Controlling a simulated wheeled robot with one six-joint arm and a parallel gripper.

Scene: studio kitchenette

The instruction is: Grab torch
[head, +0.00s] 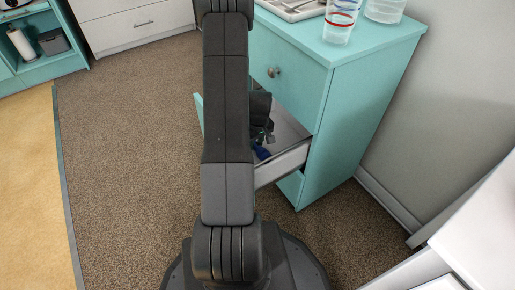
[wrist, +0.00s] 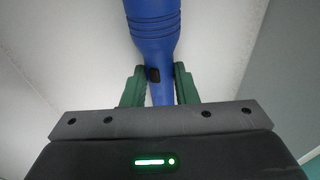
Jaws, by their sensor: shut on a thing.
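The torch (wrist: 152,28) is blue with a ribbed neck and a small black button. In the wrist view it lies lengthwise between the green fingers of my gripper (wrist: 160,88), which are shut on its narrow handle. In the head view my gripper (head: 264,140) is inside the open drawer (head: 283,163), and a bit of the blue torch (head: 262,153) shows beside it. My own arm hides most of the gripper and the left part of the drawer. I cannot tell whether the torch touches the drawer floor.
The teal cabinet (head: 345,110) holds the drawer. On its top are a cutlery tray (head: 291,8) and two clear cups, one with red and blue bands (head: 341,18). A white surface (head: 485,225) stands at the lower right. The carpet (head: 130,150) on the left is clear.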

